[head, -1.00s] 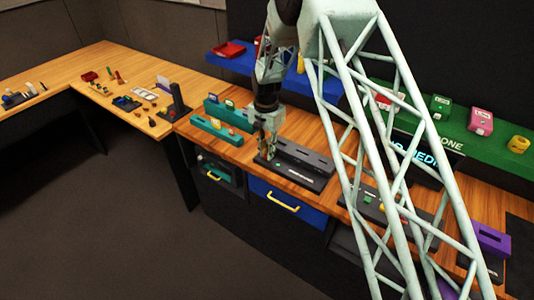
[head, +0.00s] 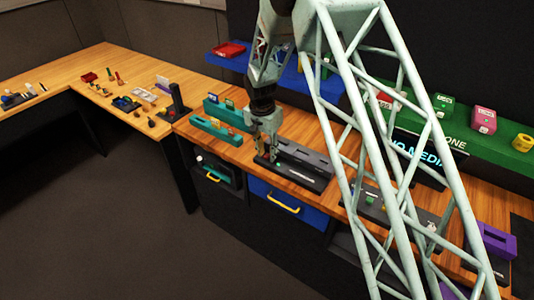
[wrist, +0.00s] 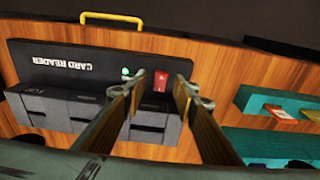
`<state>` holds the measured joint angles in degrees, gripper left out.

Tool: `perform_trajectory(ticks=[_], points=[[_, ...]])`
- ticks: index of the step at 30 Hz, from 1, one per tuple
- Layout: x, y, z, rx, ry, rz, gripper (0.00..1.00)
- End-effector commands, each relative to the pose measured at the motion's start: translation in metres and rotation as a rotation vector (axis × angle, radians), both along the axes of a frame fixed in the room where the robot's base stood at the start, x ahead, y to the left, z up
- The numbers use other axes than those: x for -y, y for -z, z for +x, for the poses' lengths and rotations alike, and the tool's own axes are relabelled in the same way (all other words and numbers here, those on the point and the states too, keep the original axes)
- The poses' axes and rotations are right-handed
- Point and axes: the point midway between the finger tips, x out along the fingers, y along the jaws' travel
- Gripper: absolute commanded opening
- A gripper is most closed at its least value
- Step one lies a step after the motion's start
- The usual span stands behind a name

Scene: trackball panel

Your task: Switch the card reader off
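The card reader (head: 305,160) is a dark block on the wooden bench in the head view. In the wrist view its front plate (wrist: 70,65) carries an upside-down "CARD READER" label, a bright green light (wrist: 125,72) and a red switch (wrist: 161,80). My gripper (head: 267,158) is over the left end of the card reader in the head view. In the wrist view my gripper (wrist: 161,88) is open, with the red switch showing between its fingertips. I cannot tell whether a fingertip touches the switch.
A teal rack (head: 216,131) stands left of the card reader; teal holders also show at the right of the wrist view. A blue drawer with a yellow handle (head: 283,209) is below the bench. A screen (head: 420,160) reading "NO MEDIA" is partly hidden by my arm.

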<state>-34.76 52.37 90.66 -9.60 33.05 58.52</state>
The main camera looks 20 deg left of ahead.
Motion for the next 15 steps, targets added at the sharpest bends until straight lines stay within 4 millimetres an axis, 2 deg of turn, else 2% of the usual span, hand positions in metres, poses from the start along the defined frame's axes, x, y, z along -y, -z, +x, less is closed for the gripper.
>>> perform_trajectory(ticks=[15], points=[[-0.0008,-0.0067,-0.0006,0.000,0.000,0.001,0.26]])
